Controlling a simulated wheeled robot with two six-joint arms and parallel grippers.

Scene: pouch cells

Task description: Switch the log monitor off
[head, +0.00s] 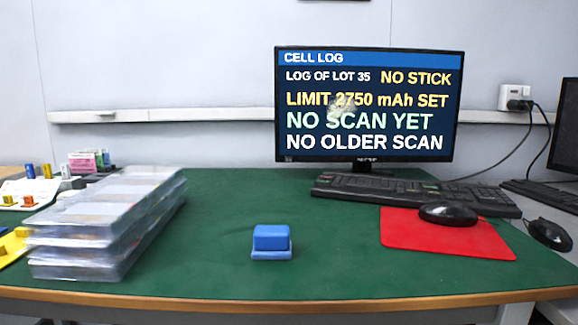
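The log monitor (368,105) stands at the back of the green table, right of the middle. Its screen is lit and reads CELL LOG, LOG OF LOT 35, NO STICK, LIMIT 2750 mAh SET, NO SCAN YET, NO OLDER SCAN. A pale blotch on the screen, perhaps a reflection, lies over part of the text. I cannot make out a power button on its lower bezel. Neither of my grippers is in the head view.
A black keyboard (415,192) lies before the monitor, with a mouse (448,214) on a red mat (430,238). A blue block (271,242) sits front centre. Stacked clear trays (105,225) stand left. A wall socket (513,97) and second screen (566,128) are right. The centre-left table is clear.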

